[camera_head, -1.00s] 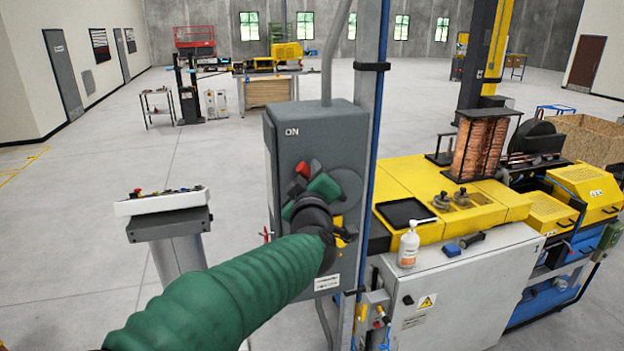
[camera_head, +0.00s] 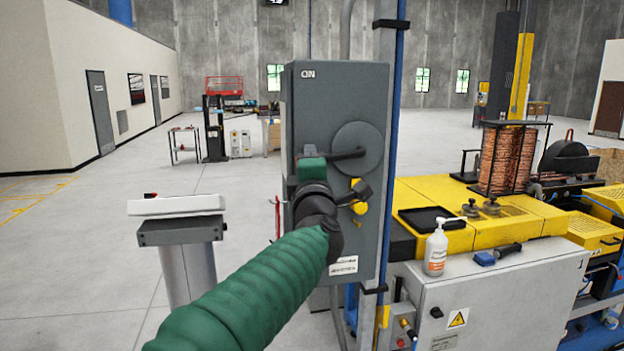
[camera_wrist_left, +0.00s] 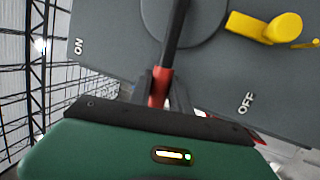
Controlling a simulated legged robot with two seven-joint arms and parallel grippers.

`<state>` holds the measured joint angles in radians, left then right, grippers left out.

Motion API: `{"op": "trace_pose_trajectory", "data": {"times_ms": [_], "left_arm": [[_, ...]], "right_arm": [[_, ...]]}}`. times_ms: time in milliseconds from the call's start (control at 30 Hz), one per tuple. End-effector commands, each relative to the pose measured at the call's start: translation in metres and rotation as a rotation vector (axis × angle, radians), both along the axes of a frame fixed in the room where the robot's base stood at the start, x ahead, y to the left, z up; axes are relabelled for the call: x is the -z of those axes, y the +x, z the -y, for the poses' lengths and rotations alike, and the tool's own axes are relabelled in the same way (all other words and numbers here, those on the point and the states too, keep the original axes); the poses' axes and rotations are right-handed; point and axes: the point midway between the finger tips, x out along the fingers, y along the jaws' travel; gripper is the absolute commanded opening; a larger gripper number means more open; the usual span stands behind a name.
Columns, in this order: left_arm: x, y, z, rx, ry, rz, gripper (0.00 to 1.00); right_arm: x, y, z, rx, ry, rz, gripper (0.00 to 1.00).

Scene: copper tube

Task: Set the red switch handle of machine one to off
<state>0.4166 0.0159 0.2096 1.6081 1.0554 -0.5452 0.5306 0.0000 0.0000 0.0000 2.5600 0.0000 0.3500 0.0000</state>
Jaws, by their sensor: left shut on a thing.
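The switch handle is a dark lever (camera_head: 346,154) on a round grey disc (camera_head: 358,138) on the front of a tall grey switch box (camera_head: 350,85). The lever points left, about level. My right gripper is in neither view.
A yellow latch (camera_head: 358,200) sits on the box below the disc. A blue-edged post stands behind the box. A pedestal panel (camera_head: 180,228) is at left.

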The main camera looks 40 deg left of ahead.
Motion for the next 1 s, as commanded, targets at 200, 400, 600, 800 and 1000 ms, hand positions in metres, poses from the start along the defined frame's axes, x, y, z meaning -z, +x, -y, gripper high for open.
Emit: {"op": "trace_pose_trajectory", "data": {"times_ms": [200, 400, 600, 800, 1000], "left_arm": [[0.034, 0.005, 0.005, 0.005, -0.135, 0.157, 0.00], [0.051, 0.011, 0.010, 0.005, -0.252, 0.294, 0.00], [0.062, 0.018, 0.015, 0.005, -0.350, 0.409, 0.00], [0.068, 0.023, 0.020, 0.006, -0.415, 0.486, 0.00], [0.070, 0.026, 0.023, 0.007, -0.448, 0.527, 0.00]], "right_arm": [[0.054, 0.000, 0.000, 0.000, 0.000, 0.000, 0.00], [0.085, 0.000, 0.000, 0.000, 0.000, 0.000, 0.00], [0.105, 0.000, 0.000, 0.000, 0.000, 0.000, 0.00], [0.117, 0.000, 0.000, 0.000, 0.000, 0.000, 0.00], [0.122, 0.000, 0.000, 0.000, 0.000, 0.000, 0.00]]}}
